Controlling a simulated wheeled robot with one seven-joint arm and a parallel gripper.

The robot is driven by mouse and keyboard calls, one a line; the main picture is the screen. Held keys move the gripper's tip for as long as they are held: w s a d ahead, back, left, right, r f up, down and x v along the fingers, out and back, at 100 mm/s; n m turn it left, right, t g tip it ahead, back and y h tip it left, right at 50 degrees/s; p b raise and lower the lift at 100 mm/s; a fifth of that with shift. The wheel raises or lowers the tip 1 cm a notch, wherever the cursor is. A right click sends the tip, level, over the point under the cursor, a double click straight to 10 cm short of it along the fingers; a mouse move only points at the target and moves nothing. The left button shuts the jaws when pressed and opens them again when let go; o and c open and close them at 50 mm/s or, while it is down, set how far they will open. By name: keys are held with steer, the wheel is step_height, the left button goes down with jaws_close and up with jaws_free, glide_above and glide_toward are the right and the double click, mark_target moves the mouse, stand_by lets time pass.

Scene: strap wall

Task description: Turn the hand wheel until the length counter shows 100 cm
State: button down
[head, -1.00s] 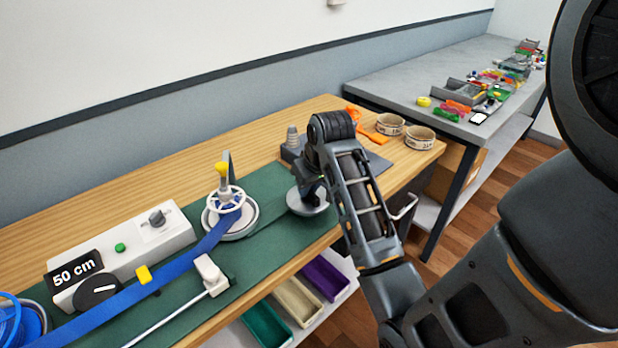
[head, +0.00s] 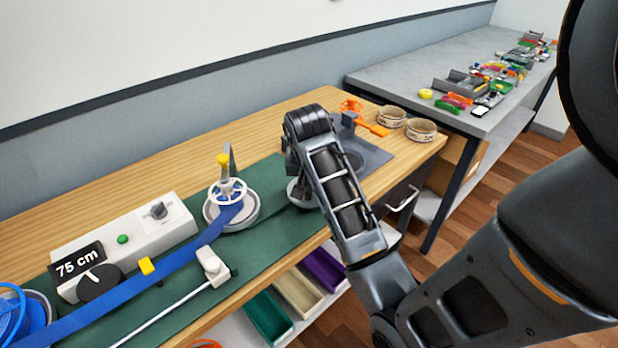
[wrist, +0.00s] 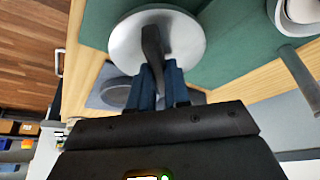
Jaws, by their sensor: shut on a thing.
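The hand wheel is a pale grey disc with a dark bar across it; it fills the upper middle of the wrist view (wrist: 190,42). My gripper (wrist: 161,72) is shut on the dark bar. In the head view the hand wheel (head: 297,193) is partly hidden behind my arm, at the right end of the green mat. The length counter (head: 78,260) is a black plate reading 75 cm, on the pale box at the left. The blue strap (head: 125,291) runs from the left spool to the round reel (head: 230,207) with a white spoked top and yellow knob.
A yellow clip (head: 147,266) and a white block on a rod (head: 213,267) lie along the strap. Behind my arm are a grey plate, an orange tool (head: 373,128) and two tape rolls (head: 421,130). Coloured bins (head: 268,318) sit below the front edge.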

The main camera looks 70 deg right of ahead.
mark_target(308, 189)
steer(key=shift+s+f, duration=0.1)
steer(key=shift+f, duration=0.1)
steer(key=c, duration=1.1)
jaws_free()
steer(key=shift+r, duration=0.1)
steer(key=shift+r, duration=0.1)
steer(key=v, duration=0.7)
steer(key=shift+a+r, duration=0.15)
steer(key=shift+r, duration=0.1)
